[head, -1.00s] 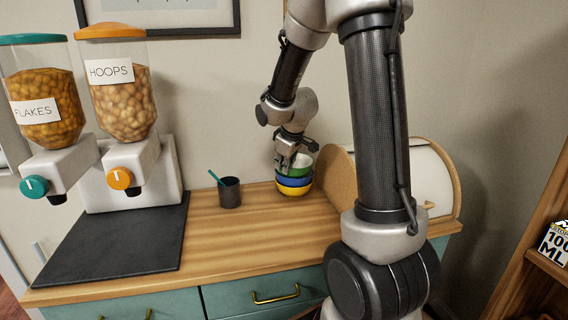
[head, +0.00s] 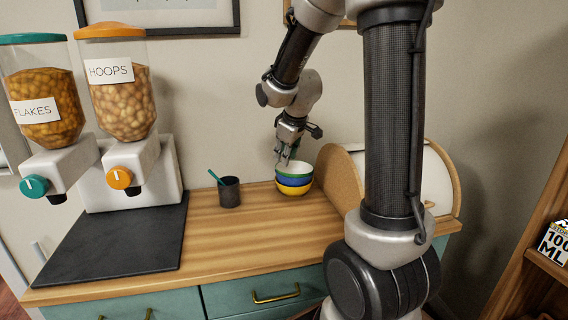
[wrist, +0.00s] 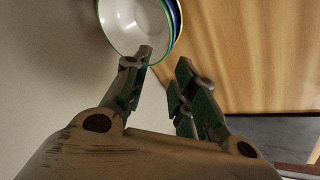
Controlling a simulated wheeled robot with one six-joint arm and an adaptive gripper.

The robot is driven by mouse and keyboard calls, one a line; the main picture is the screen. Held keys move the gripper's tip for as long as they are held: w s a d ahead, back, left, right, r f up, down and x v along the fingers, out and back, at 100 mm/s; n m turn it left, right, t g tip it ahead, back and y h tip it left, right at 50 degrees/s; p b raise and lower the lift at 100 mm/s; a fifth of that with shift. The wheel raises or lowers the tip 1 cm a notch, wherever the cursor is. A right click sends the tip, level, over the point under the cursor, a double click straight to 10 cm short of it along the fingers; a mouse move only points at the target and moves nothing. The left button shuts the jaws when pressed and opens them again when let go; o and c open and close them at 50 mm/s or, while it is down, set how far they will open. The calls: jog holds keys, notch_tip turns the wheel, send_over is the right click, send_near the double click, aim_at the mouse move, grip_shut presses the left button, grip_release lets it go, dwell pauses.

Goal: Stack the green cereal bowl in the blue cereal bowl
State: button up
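The green cereal bowl (head: 294,171), white inside, sits nested in the blue cereal bowl (head: 293,181), which rests in a yellow bowl (head: 293,190) on the wooden counter. In the wrist view the green bowl (wrist: 130,22) shows its white inside and green rim at the top, with a thin blue edge beside it. My gripper (head: 285,158) is just above and at the left of the stack in the head view. Its fingers are apart with nothing between them in the wrist view (wrist: 166,60). One fingertip overlaps the green rim there; I cannot tell whether it touches.
A dark cup (head: 229,192) with a teal stick stands left of the bowls. A bread box (head: 333,177) with wooden ends stands close at their right. Two cereal dispensers and a dark mat (head: 120,240) take up the left. The front middle of the counter (head: 240,245) is clear.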

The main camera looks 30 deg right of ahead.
jog(key=d+v, duration=0.1)
jog(key=v, duration=0.7)
jog(key=s+a+m, duration=0.2)
jog(key=s, duration=0.9)
jog(key=s+a+r+m+g+y, duration=0.1)
jog(key=s+a+m, duration=0.2)
jog(key=s, duration=0.9)
jog(key=shift+s+a, duration=0.25)
jog(key=shift+s, duration=0.1)
jog(key=shift+o, duration=0.5)
